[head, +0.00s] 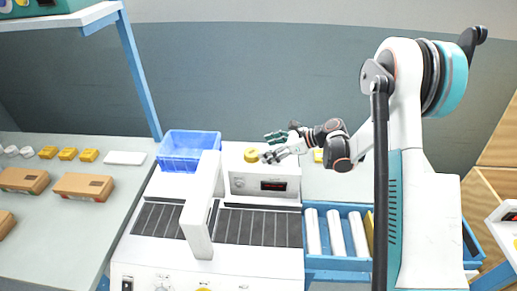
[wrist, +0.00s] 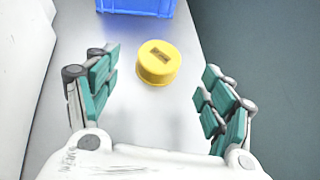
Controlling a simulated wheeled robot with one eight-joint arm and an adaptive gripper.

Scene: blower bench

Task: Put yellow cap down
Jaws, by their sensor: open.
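A round yellow cap (wrist: 158,63) sits on the pale grey surface in the wrist view, with a small dark slot mark on its top. It also shows in the head view (head: 252,155), on the white machine beside the blue bin. My gripper (wrist: 155,85) is open in the wrist view, with its teal-padded fingers spread to either side and apart from the cap. The cap lies ahead, between and slightly beyond the fingers. In the head view my gripper (head: 268,146) is just right of the cap.
A blue bin (head: 188,151) stands left of the cap. A white upright arch (head: 203,215) stands over the dark conveyor (head: 260,226) in front. A white box with a display (head: 265,184) is below the gripper. The left bench (head: 60,225) holds cartons and several yellow pieces.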

